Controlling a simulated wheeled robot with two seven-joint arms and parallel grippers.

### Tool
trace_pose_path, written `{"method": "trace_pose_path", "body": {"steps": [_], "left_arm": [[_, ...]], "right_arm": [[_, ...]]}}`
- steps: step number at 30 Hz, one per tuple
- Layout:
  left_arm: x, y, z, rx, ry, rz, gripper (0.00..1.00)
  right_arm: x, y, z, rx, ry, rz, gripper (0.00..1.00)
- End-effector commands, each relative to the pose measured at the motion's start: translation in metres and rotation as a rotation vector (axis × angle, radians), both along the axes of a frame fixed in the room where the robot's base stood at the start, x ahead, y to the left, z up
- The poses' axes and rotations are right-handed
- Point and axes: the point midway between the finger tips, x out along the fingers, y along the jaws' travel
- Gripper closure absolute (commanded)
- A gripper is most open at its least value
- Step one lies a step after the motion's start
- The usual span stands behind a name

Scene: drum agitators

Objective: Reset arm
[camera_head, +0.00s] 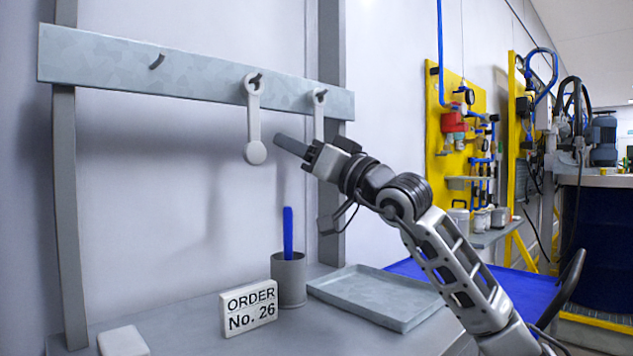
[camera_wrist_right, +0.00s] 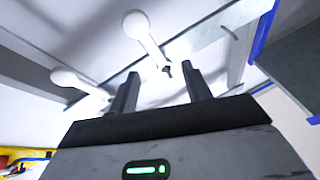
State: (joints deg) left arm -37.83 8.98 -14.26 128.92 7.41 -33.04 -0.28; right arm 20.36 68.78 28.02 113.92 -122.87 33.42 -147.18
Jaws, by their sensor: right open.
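My right gripper (camera_head: 284,144) is held up in front of the wall, just right of a hanging light-grey agitator (camera_head: 254,125). Its jaws are open and nothing shows between them. In the right wrist view its two dark fingers (camera_wrist_right: 163,82) stand apart. That agitator hangs from the middle hook of the metal rail (camera_head: 110,64), disc end down. A second agitator (camera_head: 319,115) hangs from the right hook, its lower part hidden behind my gripper. Both agitators also show in the right wrist view, the nearer one (camera_wrist_right: 147,38) and the other (camera_wrist_right: 75,82). My left gripper is not in view.
The rail's left hook (camera_head: 157,61) is bare. On the table stand a grey cup (camera_head: 288,282) with a blue stick (camera_head: 288,232), a sign reading "ORDER No. 26" (camera_head: 249,307), a white block (camera_head: 123,342) and an empty grey tray (camera_head: 375,296). Yellow panels (camera_head: 455,110) stand farther right.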

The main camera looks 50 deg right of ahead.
Motion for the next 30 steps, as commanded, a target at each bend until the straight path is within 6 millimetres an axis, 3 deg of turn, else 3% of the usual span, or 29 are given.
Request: {"method": "trace_pose_path", "body": {"steps": [1,6,18,20,30], "left_arm": [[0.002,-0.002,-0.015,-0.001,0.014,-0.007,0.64],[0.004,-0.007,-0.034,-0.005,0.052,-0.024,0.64],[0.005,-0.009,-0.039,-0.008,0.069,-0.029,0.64],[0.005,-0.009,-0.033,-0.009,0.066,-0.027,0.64],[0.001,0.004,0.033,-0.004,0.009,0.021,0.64]], "right_arm": [[-0.007,0.000,-0.009,-0.001,0.001,0.001,0.51],[-0.026,-0.001,-0.013,0.000,-0.002,0.000,0.51],[-0.035,-0.002,-0.012,-0.001,-0.001,-0.001,0.51],[-0.035,-0.002,-0.007,-0.001,-0.001,0.000,0.51],[-0.035,-0.002,0.053,-0.001,-0.001,-0.001,0.51]]}}
